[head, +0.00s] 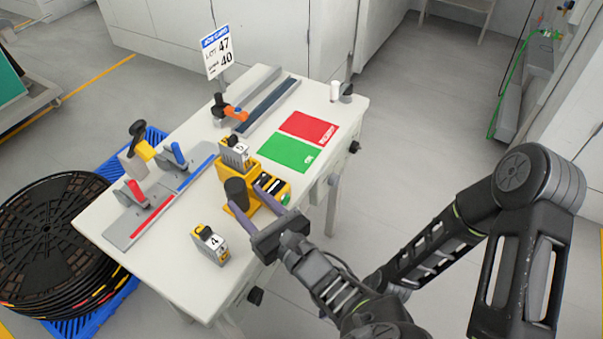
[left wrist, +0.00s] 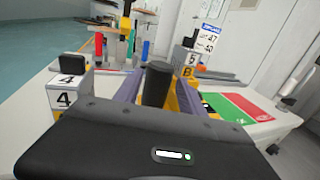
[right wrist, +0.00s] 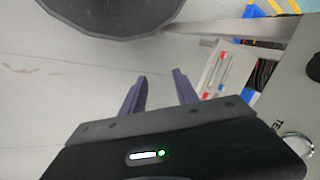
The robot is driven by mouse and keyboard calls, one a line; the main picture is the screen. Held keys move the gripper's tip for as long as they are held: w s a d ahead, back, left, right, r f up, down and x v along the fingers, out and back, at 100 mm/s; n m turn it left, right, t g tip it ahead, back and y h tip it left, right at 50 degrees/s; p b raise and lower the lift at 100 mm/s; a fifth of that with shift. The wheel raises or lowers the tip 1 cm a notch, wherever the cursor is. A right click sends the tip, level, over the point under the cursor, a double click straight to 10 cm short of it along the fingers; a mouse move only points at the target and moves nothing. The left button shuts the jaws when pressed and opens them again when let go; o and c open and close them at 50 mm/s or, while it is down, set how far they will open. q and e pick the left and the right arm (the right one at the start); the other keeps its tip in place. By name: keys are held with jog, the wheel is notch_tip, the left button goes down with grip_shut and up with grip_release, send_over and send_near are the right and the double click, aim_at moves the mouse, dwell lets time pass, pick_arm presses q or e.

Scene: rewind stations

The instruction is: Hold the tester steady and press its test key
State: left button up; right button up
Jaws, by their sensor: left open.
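The yellow tester (head: 272,178) stands on the white table, with a dark panel on top and a dark upright cylinder (head: 236,191) at its near left end. A small green spot (head: 285,199), possibly the test key, shows on its right end. My left gripper (head: 245,196) is open, its purple fingers on either side of the cylinder. In the left wrist view the cylinder (left wrist: 157,84) stands between the fingers; I cannot tell whether they touch it. My right gripper (right wrist: 159,84) is open and empty in its wrist view, over the floor; the tester is not clear there.
A block marked 4 (head: 210,243) stands front left; a block marked 5 (head: 233,153) is behind the tester. Green (head: 290,152) and red (head: 309,128) pads lie right. A job card (head: 217,52) stands at the back. Black reels (head: 60,235) lie left of the table.

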aim_at(229, 181)
jog(key=w+a+r+n, duration=0.2)
jog(key=w+r+n, duration=0.3)
jog(key=w+r, duration=0.15)
jog(key=w+a+r+n, duration=0.3)
jog(key=w+r+n, duration=0.25)
jog(key=w, duration=0.25)
jog(key=w+r+n+g, duration=0.1)
jog(key=r+n, duration=0.4)
jog(key=r, duration=0.6)
jog(key=w+a+r+n+g, duration=0.1)
jog(key=w+r+n, duration=0.2)
jog(key=r, duration=0.8)
jog(key=shift+n+y, duration=0.4)
jog(key=shift+n, duration=0.85)
pick_arm(q)
jog(key=shift+w+a, duration=0.1)
jog(key=shift+a, duration=0.05)
pick_arm(e)
jog(key=shift+f, duration=0.1)
pick_arm(q)
jog(key=x, duration=0.7)
jog(key=shift+w+a, duration=0.2)
jog(key=shift+w, duration=0.05)
jog(key=shift+c, duration=0.6)
